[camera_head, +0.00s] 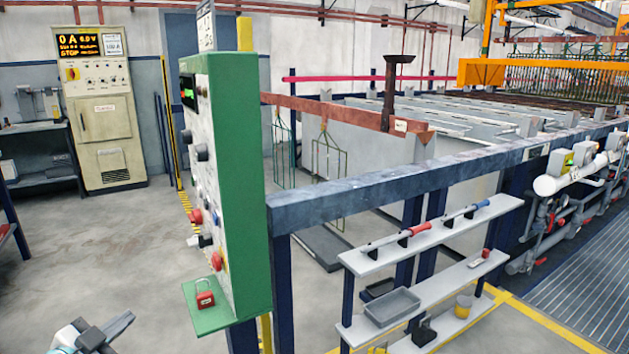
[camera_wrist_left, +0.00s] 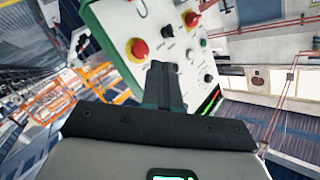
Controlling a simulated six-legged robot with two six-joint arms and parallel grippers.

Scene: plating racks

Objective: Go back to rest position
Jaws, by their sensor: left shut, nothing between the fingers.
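My left gripper (camera_head: 112,332) shows at the bottom left of the head view, low over the grey floor. It is shut and empty. In the left wrist view its closed fingers (camera_wrist_left: 163,84) point toward a control panel, which fills the upper middle. The green control box (camera_head: 222,175) stands right of the gripper and above it in the head view, apart from it. The box's panel face (camera_wrist_left: 165,25) carries red and black knobs in the wrist view. My right gripper is in neither view.
A red padlock (camera_head: 205,298) sits on the green box's lower ledge. A dark rail (camera_head: 390,172) runs right from the box. A shelf rack (camera_head: 440,236) with tools and a grey tray (camera_head: 391,307) stands below it. A beige cabinet (camera_head: 103,125) stands far left. Floor between is clear.

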